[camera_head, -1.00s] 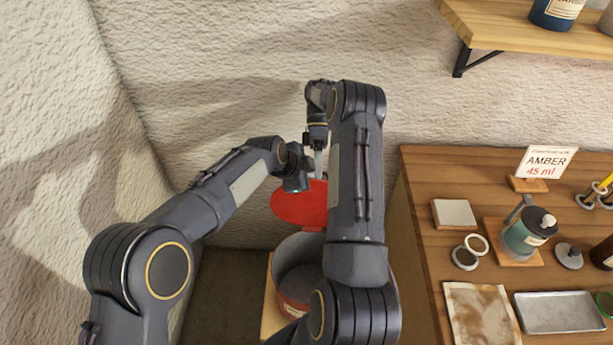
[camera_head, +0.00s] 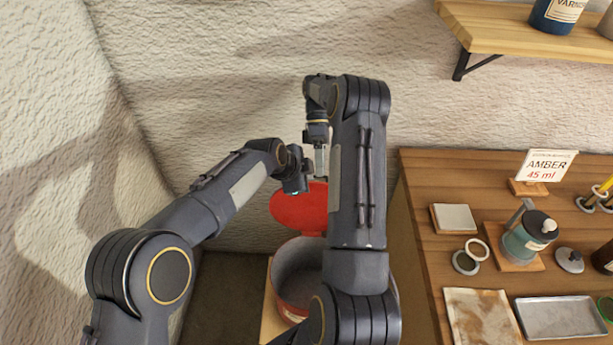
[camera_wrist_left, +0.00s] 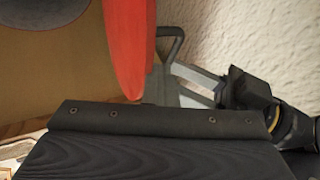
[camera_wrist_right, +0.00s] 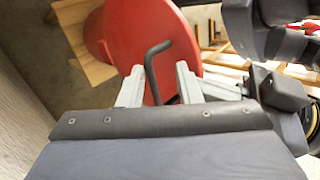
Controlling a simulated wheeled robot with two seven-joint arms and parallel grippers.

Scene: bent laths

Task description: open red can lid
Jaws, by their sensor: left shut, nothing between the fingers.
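The red can (camera_head: 292,290) stands low in the middle of the head view, its grey inside showing; my right arm covers its right side. The red lid (camera_head: 297,208) stands raised at the can's back edge. In the left wrist view the lid (camera_wrist_left: 128,45) is seen nearly edge-on, with its dark handle (camera_wrist_left: 172,42) beside it. My left gripper (camera_head: 300,186) is shut and empty, close to the lid's upper edge. My right gripper (camera_head: 320,170) is above and behind the lid. In the right wrist view its fingers (camera_wrist_right: 160,82) are apart, with the bent handle (camera_wrist_right: 152,65) showing between or just beyond them.
The can rests on a wooden stand (camera_head: 268,318). A wooden bench (camera_head: 425,215) at the right carries a jar (camera_head: 522,243), a metal tray (camera_head: 560,314) and an AMBER sign (camera_head: 546,165). A rough pale wall (camera_head: 230,80) is close behind both grippers, which are near each other.

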